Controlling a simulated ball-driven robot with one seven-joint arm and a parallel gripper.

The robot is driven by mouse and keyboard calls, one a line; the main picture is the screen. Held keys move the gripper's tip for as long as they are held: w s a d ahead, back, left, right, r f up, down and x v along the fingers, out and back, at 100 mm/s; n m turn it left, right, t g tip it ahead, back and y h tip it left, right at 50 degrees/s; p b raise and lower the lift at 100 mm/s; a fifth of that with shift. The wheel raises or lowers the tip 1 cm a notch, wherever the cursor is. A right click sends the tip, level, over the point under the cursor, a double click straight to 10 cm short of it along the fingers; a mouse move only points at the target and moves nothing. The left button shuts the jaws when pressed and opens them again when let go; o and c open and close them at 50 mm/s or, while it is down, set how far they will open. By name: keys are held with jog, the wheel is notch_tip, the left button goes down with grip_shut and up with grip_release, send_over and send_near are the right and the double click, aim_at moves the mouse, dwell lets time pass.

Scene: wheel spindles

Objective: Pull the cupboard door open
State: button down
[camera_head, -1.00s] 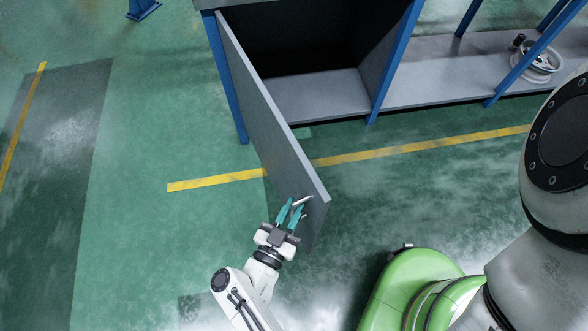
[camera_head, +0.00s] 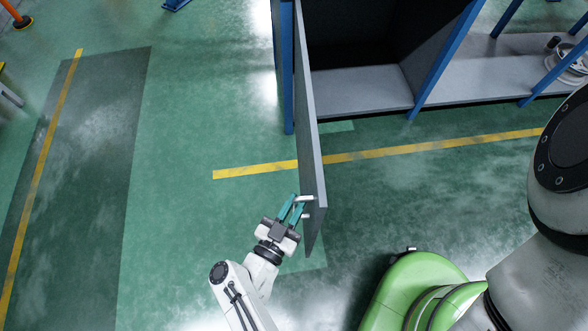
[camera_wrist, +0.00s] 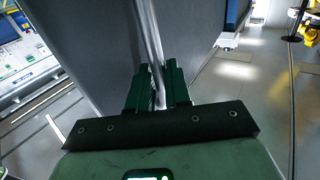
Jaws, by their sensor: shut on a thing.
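The grey cupboard door (camera_head: 308,120) stands swung wide open from the blue-framed cupboard (camera_head: 360,92), its free edge toward me. The cupboard's dark inside and lower shelf show to the right of the door. A pale bar handle (camera_head: 306,198) sits near the door's free edge. My gripper (camera_head: 297,207), with teal fingers, is shut on the handle at the door's left face. In the wrist view the handle (camera_wrist: 148,40) runs as a metal bar down between the dark green fingers (camera_wrist: 156,88), with the grey door panel (camera_wrist: 95,45) beside it.
Open shelving (camera_head: 475,72) continues right of the cupboard, with a wheel (camera_head: 568,64) on it. A yellow floor line (camera_head: 430,150) crosses in front of the cupboard. The green floor (camera_head: 190,130) left of the door is clear.

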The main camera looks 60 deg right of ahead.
jog(key=shift+w+d+r, duration=0.1)
jog(key=shift+w+d, duration=0.1)
jog(key=shift+d, duration=0.2)
jog(key=c, duration=1.2)
grip_release()
jog(key=shift+d, duration=0.2)
jog(key=shift+c, duration=0.2)
jog(key=shift+a, duration=0.15)
jog(key=shift+a, duration=0.2)
jog(key=shift+a, duration=0.3)
jog(key=a, duration=0.3)
jog(key=a+b, duration=0.1)
jog(key=a, duration=0.2)
jog(key=a+b, duration=0.1)
jog(key=a, duration=0.3)
jog(key=shift+s, duration=0.4)
